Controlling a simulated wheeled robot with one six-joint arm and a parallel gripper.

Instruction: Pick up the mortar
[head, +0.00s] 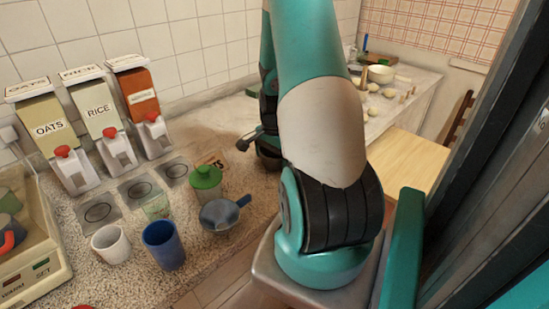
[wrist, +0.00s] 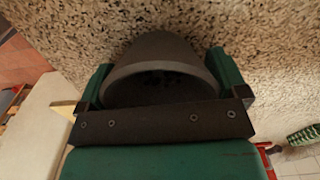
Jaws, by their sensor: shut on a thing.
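The mortar (wrist: 155,58) is a dark grey, rounded bowl in the wrist view, with its wide rim towards the camera. My gripper (wrist: 160,78) has one green finger on each side of the mortar and is shut on it. The speckled counter fills the picture behind the mortar; I cannot tell whether the mortar touches it. In the head view my arm hides the mortar and the fingers.
The speckled counter (head: 85,285) holds a white cup (head: 110,245), a blue cup (head: 163,247), a green-lidded container (head: 206,182) and a grey-blue pan (head: 221,214). Dispensers labelled oats (head: 52,128) and rice (head: 100,110) stand behind. A cream bowl (head: 381,74) is on the far counter.

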